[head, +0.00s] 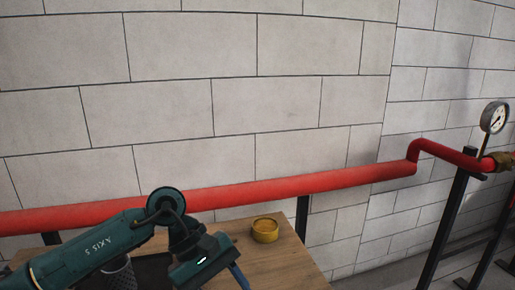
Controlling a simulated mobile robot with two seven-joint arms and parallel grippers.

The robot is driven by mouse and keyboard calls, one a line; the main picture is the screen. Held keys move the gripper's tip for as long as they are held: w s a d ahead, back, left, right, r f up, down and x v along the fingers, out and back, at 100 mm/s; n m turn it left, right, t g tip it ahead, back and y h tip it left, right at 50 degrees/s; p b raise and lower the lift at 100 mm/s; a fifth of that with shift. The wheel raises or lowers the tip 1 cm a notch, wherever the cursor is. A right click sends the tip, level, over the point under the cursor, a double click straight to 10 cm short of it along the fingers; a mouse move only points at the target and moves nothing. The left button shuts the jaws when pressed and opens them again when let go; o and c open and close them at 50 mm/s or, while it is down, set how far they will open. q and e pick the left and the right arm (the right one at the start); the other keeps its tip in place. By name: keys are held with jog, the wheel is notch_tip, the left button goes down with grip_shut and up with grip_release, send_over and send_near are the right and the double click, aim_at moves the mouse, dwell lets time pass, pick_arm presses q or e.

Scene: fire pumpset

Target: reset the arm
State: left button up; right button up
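My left arm comes in from the lower left, dark green with "AXIS 5" on a link. Its wrist is bent downward, and the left gripper (204,263) hangs over the wooden table (285,262) at the bottom of the head view. The fingertips are not clearly visible, so I cannot tell whether it is open or shut. A slim blue piece (240,277) shows just right of the gripper; I cannot tell whether it is part of it. My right gripper is not in view.
A yellow round container (265,230) stands on the table, right of the gripper. A red pipe (320,183) runs along the block wall behind the table. A pressure gauge (494,117) and black supports (446,230) stand at the right.

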pick_arm(q)
jog(key=s+d+r+n+t+h+p, duration=0.1)
jog(key=s+d+r+n+t+h, duration=0.15)
jog(key=d+n+h, duration=0.45)
jog(key=s+d+r+n+t+h, duration=0.15)
jog(key=r+n+h, duration=0.25)
jog(key=n+h, duration=0.55)
jog(key=w+a+f+n+t+y, duration=0.25)
jog(key=f+n+t+y, duration=0.2)
jog(key=n, duration=0.65)
jog(key=w+a+f+n+t+y+p, duration=0.1)
jog(key=a+f+n+t+y, duration=0.4)
jog(key=n, duration=0.6)
jog(key=w+a+f+n+t+y, duration=0.1)
jog(key=a+n+t+y, duration=0.15)
jog(key=n+t, duration=0.65)
jog(key=s+a+f+n+g+y, duration=0.4)
jog(key=s+f+n, duration=0.2)
jog(key=f+n, duration=0.2)
jog(key=s+a+f+n+g+y, duration=0.3)
jog(key=s+f+n, duration=0.3)
jog(key=f, duration=0.4)
jog(key=shift+a+n+g+y+p, duration=0.35)
jog(key=shift+a+n+g, duration=0.25)
jog(key=shift+n+g, duration=0.2)
jog(key=shift+s, duration=0.1)
